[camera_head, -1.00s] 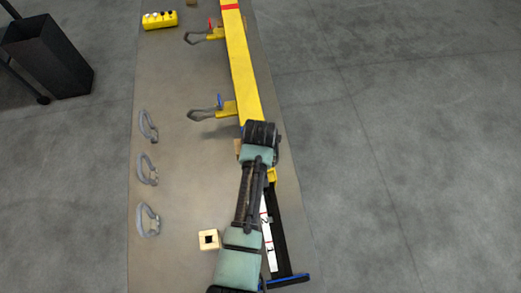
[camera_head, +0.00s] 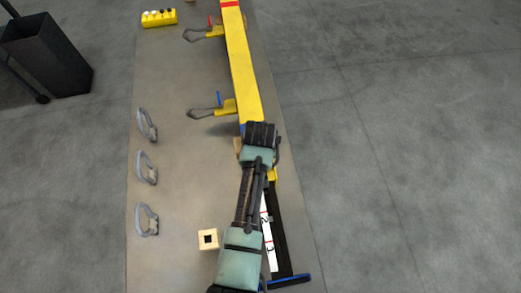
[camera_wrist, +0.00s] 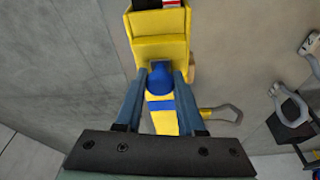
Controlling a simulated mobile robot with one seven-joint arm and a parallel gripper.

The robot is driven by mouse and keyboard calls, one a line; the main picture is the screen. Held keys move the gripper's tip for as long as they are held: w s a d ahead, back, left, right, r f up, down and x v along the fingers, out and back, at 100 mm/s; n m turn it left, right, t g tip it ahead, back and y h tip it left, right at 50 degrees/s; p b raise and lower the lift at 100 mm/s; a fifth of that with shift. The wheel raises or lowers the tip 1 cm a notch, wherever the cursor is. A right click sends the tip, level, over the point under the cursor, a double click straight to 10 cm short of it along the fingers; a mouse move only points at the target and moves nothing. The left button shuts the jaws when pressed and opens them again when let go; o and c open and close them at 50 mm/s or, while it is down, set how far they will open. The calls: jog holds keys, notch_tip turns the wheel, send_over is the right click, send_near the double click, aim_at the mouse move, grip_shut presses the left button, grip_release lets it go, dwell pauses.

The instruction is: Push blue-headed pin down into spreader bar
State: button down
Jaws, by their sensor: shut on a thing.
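The blue-headed pin (camera_wrist: 159,83) is in the middle of the wrist view, its rounded head between the two fingers. My gripper (camera_wrist: 160,75) is shut on this head from both sides. The pin stands at the yellow part of the spreader bar (camera_wrist: 160,47); its shaft is hidden, so its depth cannot be told. In the head view the yellow spreader bar (camera_head: 241,68) runs from the top down to my wrist, with a black inner bar (camera_head: 283,235) emerging below. My arm hides the gripper and the pin there.
Three grey shackles (camera_head: 147,167) lie along the table's left side. A wooden block with a square hole (camera_head: 208,239) sits near my arm. Hooks (camera_head: 203,113) hang off the bar's left side. A yellow box (camera_head: 160,18) stands at the back. The table's middle left is clear.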

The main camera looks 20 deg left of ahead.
jog(key=shift+c, duration=2.2)
grip_release()
jog(key=b+v, duration=0.1)
jog(key=v, duration=1.2)
jog(key=shift+b, duration=0.4)
